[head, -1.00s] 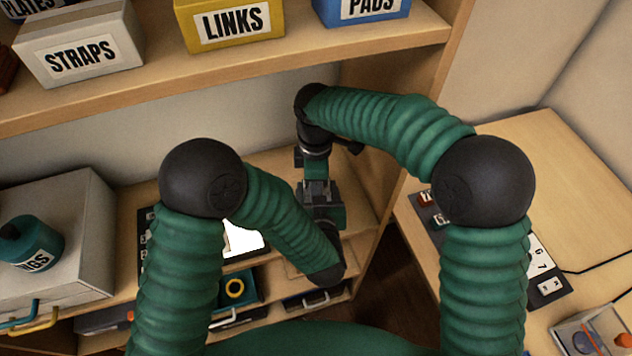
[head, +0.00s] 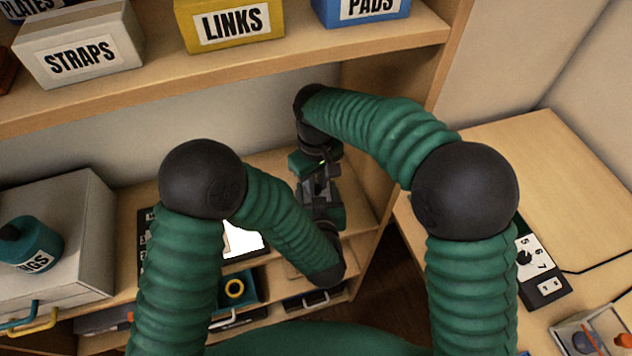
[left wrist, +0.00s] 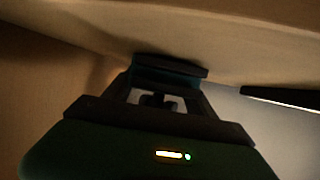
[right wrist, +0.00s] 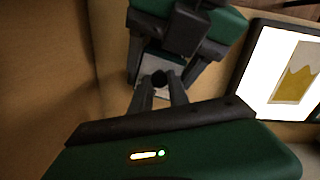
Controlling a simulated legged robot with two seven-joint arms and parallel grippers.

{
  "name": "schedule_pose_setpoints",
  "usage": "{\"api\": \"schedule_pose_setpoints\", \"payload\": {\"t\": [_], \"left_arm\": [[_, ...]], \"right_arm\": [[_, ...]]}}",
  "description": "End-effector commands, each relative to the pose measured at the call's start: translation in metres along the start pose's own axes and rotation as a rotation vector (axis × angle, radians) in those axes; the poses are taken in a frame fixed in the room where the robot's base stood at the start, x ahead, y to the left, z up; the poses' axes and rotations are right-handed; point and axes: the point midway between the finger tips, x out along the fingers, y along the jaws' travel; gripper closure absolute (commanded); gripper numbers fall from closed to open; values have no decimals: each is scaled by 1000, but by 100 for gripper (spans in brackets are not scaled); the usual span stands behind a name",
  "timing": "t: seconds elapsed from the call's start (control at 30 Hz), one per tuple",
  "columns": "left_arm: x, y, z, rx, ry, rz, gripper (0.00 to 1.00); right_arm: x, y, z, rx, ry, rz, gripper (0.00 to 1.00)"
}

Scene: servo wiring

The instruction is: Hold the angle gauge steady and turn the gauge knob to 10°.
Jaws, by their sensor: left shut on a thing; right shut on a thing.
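The angle gauge is mostly hidden by my grippers and is small in the head view. In the right wrist view a pale grey face of the gauge (right wrist: 150,66) shows with a dark round knob (right wrist: 160,78) on it. My right gripper (head: 314,174) comes down from above; in the right wrist view its fingers (right wrist: 160,88) are shut on the knob. My left gripper (head: 321,197) reaches up from below and is shut on the gauge. In the left wrist view its fingers (left wrist: 165,88) frame a dark part. The gauge's scale and pointer cannot be read.
A bright white screen (head: 242,240) stands on the shelf at left, beside the arms. A grey cabinet (head: 75,215) is at far left. Labelled bins, including LINKS (head: 232,24), sit on the upper shelf. A panel with numbers (head: 540,262) lies on the right desk.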

Motion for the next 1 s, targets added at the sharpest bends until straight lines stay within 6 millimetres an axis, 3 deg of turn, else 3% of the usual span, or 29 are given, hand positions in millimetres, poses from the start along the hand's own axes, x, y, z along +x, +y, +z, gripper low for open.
{"api": "schedule_pose_setpoints", "payload": {"t": [0.6, 1.0], "left_arm": [[0, 4, 1, 0, -4, 11, 77], [0, 5, 0, 0, -2, 13, 77]], "right_arm": [[-2, -8, -2, 519, 0, -7, 100], [-1, -9, -1, 665, -4, -8, 100]]}}
